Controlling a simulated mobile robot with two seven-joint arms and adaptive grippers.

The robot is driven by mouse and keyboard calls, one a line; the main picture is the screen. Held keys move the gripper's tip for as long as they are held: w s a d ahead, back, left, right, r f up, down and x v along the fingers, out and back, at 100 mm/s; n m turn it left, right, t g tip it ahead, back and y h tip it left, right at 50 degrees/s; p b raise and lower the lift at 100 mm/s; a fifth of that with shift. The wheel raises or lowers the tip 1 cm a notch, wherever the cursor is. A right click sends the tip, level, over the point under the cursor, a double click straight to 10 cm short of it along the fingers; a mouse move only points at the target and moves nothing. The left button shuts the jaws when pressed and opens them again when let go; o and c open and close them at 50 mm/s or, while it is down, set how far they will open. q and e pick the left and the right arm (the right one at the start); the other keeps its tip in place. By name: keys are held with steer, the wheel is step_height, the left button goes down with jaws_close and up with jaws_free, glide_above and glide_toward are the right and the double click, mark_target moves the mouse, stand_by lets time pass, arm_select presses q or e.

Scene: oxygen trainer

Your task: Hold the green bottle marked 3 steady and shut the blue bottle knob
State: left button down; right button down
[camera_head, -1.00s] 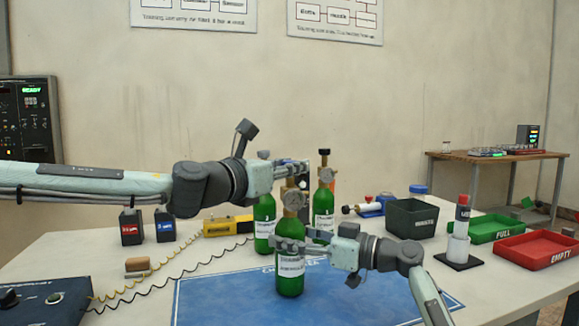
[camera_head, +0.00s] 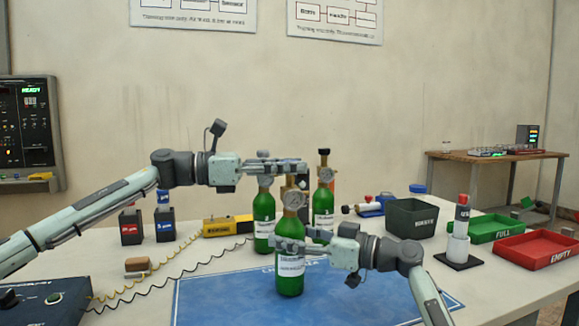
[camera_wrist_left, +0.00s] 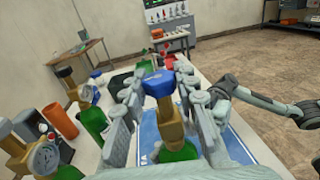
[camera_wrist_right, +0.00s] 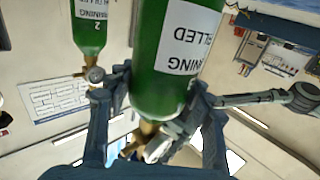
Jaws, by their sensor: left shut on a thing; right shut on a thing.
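The front green bottle (camera_head: 290,281) stands upright on the blue mat (camera_head: 215,297), with a brass valve and a round gauge (camera_head: 293,200). Its number cannot be read. My right gripper (camera_head: 303,246) is shut around its body below the valve. The bottle also fills the right wrist view (camera_wrist_right: 172,70), between the fingers. My left gripper (camera_head: 284,168) reaches in level over the bottle's top and is shut on the blue knob (camera_wrist_left: 158,80), which shows between its fingers in the left wrist view. The fingers hide the knob in the head view.
Two more green bottles stand close behind, one left (camera_head: 263,216) and one right (camera_head: 323,204) with a black knob. A dark green bin (camera_head: 411,219), a green tray (camera_head: 497,229) and a red tray (camera_head: 538,251) lie right. Coiled cords run left of the mat.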

arm_select(q)
steer(key=shift+w+r+m+g, duration=0.1)
steer(key=shift+m+g, duration=0.5)
steer(key=shift+g, duration=0.3)
arm_select(e)
steer(key=shift+a, duration=0.15)
arm_select(q)
steer(key=shift+m+g, duration=0.3)
steer(key=shift+g, duration=0.2)
steer(key=c, duration=1.1)
jaws_free()
steer(key=shift+c, duration=0.2)
steer(key=a, duration=1.2)
steer(key=shift+s, duration=0.35)
arm_select(e)
steer(key=c, duration=0.6)
jaws_free()
